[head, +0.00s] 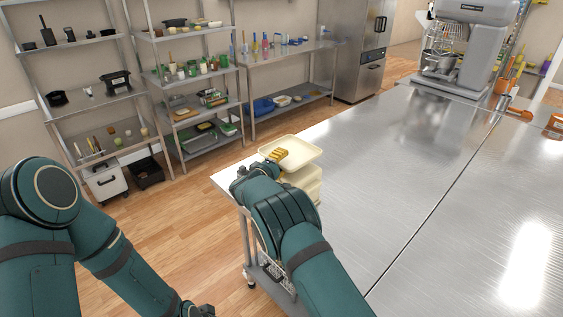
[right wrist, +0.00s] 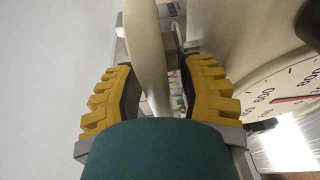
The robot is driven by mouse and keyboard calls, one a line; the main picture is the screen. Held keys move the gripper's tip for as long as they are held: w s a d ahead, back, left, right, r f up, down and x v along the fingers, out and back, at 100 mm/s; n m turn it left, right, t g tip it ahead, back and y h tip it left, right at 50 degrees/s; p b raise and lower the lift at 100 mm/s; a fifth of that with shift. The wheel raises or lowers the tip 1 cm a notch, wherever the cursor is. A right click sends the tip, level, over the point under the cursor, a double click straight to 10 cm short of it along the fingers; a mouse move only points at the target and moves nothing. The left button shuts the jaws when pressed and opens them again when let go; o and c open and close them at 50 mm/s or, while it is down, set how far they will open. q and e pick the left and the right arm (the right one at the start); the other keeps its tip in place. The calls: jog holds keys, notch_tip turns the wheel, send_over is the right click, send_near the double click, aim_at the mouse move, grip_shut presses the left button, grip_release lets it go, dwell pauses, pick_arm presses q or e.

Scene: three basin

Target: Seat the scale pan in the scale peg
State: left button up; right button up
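My right gripper (head: 286,159) is at the pan's near left edge. In the right wrist view its yellow fingers (right wrist: 162,90) stand either side of the pan's rim (right wrist: 146,50). A gap shows between the rim and the right finger. The scale's dial (right wrist: 285,92) is at right. My left gripper (head: 203,311) is barely in view at the bottom edge.
The long steel table (head: 400,170) fills the right, with a stand mixer (head: 465,45) at its far end. The cart's white top (head: 231,176) shows left of my right gripper. Shelves with kitchenware line the back wall. Wood floor is open at left.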

jog(key=v, duration=1.2)
jog(key=shift+s, duration=0.1)
